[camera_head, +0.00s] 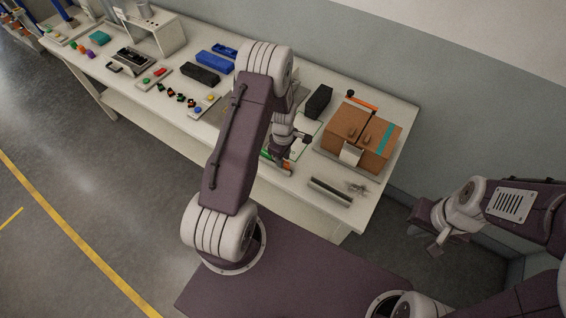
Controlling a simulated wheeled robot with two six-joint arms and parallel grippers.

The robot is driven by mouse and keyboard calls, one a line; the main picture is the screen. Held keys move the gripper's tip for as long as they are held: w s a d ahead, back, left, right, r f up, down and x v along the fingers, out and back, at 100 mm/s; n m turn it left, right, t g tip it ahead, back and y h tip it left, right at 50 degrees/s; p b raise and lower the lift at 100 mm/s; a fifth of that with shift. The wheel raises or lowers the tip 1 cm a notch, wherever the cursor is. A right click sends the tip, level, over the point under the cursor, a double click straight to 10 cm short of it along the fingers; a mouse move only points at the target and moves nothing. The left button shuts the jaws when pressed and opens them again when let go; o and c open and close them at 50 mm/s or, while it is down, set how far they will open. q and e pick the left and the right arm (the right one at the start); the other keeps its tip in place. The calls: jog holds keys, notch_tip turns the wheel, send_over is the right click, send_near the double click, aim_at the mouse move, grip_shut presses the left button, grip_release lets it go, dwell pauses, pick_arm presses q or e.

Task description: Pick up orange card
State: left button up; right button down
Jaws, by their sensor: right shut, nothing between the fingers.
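I cannot clearly make out an orange card. A small orange strip (361,101) with dark ends lies at the back edge of the brown box on the right part of the table. My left gripper (279,160) points down over a flat board (312,128) with a green edge, left of the brown box. My own arm hides much of it, and its fingers and anything between them are too small to tell. My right gripper (432,234) is shut and empty, off the table's right end, over the floor.
The brown box (376,129) has a teal stripe. A black block (318,101) stands left of it. A grey bar (331,191) lies near the front edge. Blue and black trays (216,60) and small coloured parts fill the table's left side.

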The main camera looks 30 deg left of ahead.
pick_arm(q)
jog(key=shift+f, duration=0.55)
jog(key=shift+w+a+f, duration=0.15)
jog(key=shift+a+f, duration=0.05)
jog(key=shift+d+r, duration=0.1)
jog(key=shift+d, duration=0.05)
grip_shut()
jog(key=shift+r, duration=0.35)
jog(key=r+b, duration=0.1)
jog(key=r, duration=0.2)
jog(key=shift+w+d+r+b, duration=0.15)
jog(key=shift+d+r+b, duration=0.15)
jog(key=shift+d+b, duration=0.1)
jog(key=w+d+r+b, duration=0.2)
jog(key=d+r, duration=0.4)
jog(key=d, duration=0.4)
jog(key=shift+w+r, duration=0.35)
jog(key=shift+w, duration=0.3)
